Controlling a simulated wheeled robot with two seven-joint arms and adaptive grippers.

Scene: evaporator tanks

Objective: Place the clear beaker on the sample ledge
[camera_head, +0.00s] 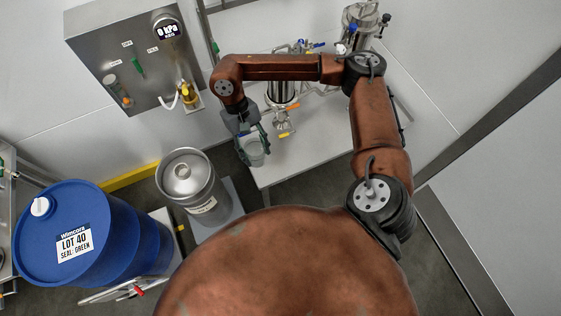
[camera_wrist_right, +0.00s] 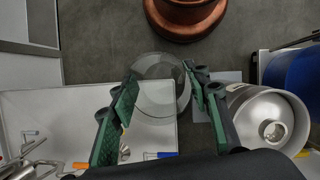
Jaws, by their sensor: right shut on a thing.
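The clear beaker (camera_head: 255,152) is between the fingers of my right gripper (camera_head: 248,138), at the left edge of the white bench in the head view. In the right wrist view the see-through beaker (camera_wrist_right: 158,90) sits between the two green-padded fingers of my right gripper (camera_wrist_right: 160,78). My right gripper is shut on it. A small ledge (camera_head: 196,103) sticks out under the grey wall panel, up and to the left of the beaker, with a yellow valve above it. I cannot tell for sure that it is the sample ledge. My left gripper is not in view.
The grey wall panel (camera_head: 133,62) carries a gauge reading 0 kPa. A steel canister (camera_head: 190,178) and a blue drum (camera_head: 78,235) stand below it. The white bench (camera_head: 310,150) holds steel evaporator vessels (camera_head: 282,92) at the back; its front is bare.

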